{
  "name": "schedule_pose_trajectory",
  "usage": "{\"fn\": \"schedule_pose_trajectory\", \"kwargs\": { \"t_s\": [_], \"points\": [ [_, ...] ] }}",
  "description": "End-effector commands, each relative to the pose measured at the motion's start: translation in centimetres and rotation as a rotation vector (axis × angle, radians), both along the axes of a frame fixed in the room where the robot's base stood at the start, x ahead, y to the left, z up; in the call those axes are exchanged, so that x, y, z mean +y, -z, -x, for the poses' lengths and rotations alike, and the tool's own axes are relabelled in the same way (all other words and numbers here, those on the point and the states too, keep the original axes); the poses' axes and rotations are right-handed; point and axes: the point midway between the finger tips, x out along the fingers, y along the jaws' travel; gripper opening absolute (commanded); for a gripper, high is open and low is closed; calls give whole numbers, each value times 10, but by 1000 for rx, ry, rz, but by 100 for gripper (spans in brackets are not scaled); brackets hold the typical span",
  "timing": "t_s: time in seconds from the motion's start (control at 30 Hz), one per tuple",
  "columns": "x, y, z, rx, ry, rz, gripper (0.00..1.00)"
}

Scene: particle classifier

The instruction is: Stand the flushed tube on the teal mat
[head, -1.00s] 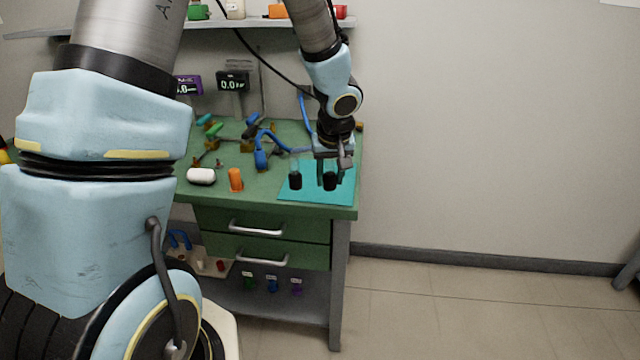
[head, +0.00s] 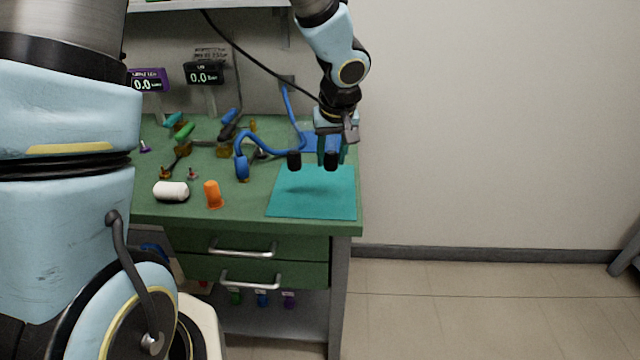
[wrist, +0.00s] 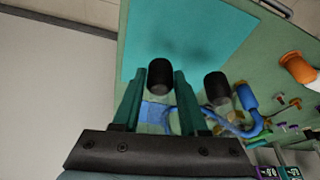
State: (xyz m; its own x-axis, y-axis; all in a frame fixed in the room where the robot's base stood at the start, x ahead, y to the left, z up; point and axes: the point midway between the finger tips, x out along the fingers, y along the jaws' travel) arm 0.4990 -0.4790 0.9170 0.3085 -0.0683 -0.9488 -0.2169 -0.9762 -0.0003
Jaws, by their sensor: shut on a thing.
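My gripper (head: 332,158) hangs over the back right of the teal mat (head: 310,202), fingers pointing down. One black end (wrist: 160,77) sits between my teal fingers in the wrist view. The other (wrist: 217,88) is outside them to the right. The clear part of the tube is faint and mostly hidden. A soft shadow lies on the mat, apart from the black ends, so the tube appears to be above the mat.
A blue hose (head: 262,143) and valves lie behind. A blue patch (wrist: 155,111) is near the back edge. The mat is bare.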

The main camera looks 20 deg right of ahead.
Motion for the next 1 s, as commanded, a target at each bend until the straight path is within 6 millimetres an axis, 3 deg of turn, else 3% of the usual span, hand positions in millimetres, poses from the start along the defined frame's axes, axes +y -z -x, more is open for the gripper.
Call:
{"fn": "schedule_pose_trajectory", "kwargs": {
  "t_s": [0.03, 0.1, 0.27, 0.5, 0.93, 0.97, 1.0],
  "points": [
    [0, 15, 1, 2, 3, -2, 0],
    [-1, 25, 1, 1, 2, -2, 0],
    [-1, 39, 0, 0, 1, 0, 0],
    [0, 73, 1, 1, 1, -1, 0],
    [0, 78, 0, 0, 0, 0, 0],
    [0, 78, 0, 0, 0, 0, 46],
    [0, 78, 0, 0, 0, 0, 50]
  ]
}}
